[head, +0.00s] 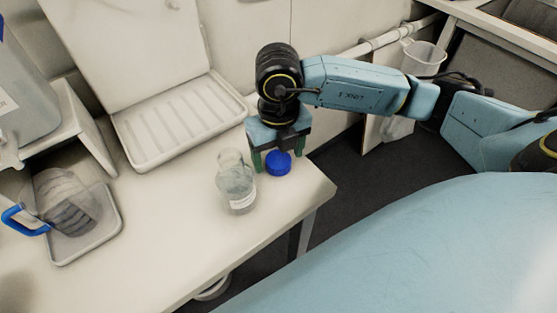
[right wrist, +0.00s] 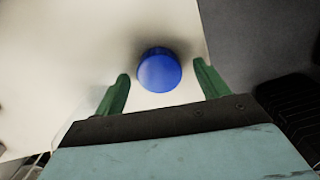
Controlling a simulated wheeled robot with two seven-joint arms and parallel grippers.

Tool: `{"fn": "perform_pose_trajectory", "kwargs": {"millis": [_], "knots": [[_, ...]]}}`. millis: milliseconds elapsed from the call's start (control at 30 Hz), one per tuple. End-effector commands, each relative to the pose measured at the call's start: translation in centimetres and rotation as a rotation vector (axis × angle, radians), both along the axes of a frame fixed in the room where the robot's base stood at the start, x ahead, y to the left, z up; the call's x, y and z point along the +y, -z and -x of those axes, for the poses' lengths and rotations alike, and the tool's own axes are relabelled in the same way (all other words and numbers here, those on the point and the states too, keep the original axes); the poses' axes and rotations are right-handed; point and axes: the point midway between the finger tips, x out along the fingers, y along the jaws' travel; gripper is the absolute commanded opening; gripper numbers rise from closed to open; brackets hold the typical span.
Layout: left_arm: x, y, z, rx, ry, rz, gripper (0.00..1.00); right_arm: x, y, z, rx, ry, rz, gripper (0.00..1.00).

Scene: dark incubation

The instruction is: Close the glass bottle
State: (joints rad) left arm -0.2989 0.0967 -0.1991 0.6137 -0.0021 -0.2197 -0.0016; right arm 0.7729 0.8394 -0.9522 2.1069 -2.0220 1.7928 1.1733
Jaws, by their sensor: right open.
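A clear glass bottle (head: 237,183) with a white label stands upright on the white table (head: 190,240); no cap shows on its mouth. A blue cap (head: 278,163) is to the right of the bottle, near the table's right edge. My right gripper (head: 272,160) is above the table at the cap, fingers pointing down. In the right wrist view the green fingers are spread apart, and the blue cap (right wrist: 159,70) shows just beyond and between their tips. I cannot tell whether the fingers are level with it. My left gripper is not in view.
A white ribbed tray (head: 170,125) is at the back of the table. A smaller tray (head: 85,225) holding a grey ribbed thing with a blue handle is at the left. The table's front middle is clear. A white bin (head: 422,58) is at the back right.

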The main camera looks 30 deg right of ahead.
Motion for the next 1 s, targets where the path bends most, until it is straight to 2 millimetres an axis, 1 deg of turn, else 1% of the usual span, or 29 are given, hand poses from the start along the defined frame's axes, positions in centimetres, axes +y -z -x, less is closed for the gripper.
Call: {"fn": "perform_pose_trajectory", "kwargs": {"millis": [33,100,400,467,767,800,1000], "knots": [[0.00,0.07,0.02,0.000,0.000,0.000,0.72,0.03,0.43,0.03,0.001,0.000,-0.001,0.74],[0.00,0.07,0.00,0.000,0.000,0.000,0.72,0.04,0.62,0.01,0.000,-0.001,-0.001,0.74],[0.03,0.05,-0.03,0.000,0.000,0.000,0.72,0.05,0.57,-0.01,-0.001,-0.002,-0.001,0.74],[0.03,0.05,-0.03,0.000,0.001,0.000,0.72,0.05,0.57,-0.01,-0.001,-0.001,-0.001,0.67],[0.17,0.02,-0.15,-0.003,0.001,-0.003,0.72,0.05,0.55,-0.01,-0.001,-0.002,-0.001,0.28],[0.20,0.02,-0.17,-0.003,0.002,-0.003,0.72,0.05,0.55,-0.02,-0.001,-0.002,-0.001,0.26],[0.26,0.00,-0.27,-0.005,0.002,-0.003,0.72,0.06,0.44,-0.03,-0.002,-0.002,-0.001,0.26]]}}
